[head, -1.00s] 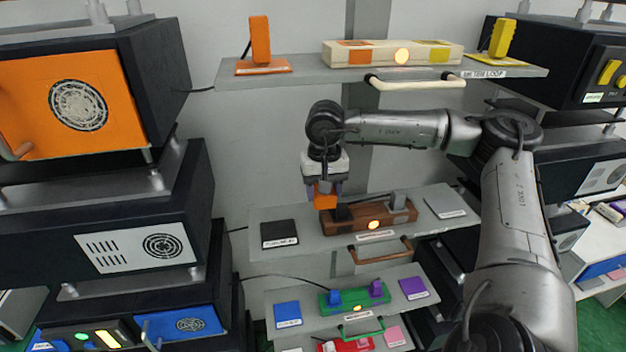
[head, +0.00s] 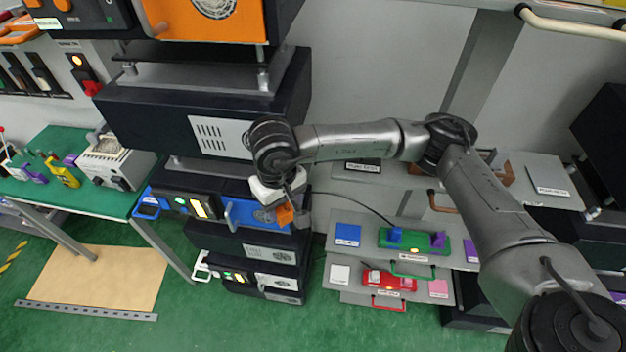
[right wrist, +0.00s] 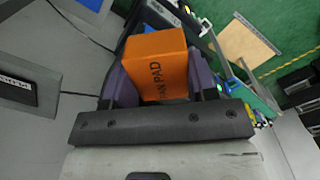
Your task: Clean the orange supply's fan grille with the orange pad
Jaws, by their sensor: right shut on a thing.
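The orange supply (head: 175,22) is at the top of the head view, cut off by the frame edge. Its round fan grille (head: 214,4) shows only in its lower part. My right gripper (head: 287,208) is shut on the orange pad (head: 285,215). In the right wrist view the pad (right wrist: 155,65) is an orange block with dark lettering, partly "PAD", between the two fingers. In the head view the gripper appears well below the orange supply, in front of the blue-panelled unit; contact cannot be told. My left gripper is not in view.
The blue-panelled unit (head: 240,212) is low in the stack, under a unit with a white vent panel (head: 220,136). Shelves with blue (head: 347,235) and green (head: 400,240) items stand to the right. A green workbench (head: 60,205) stands left. Green floor is open in front.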

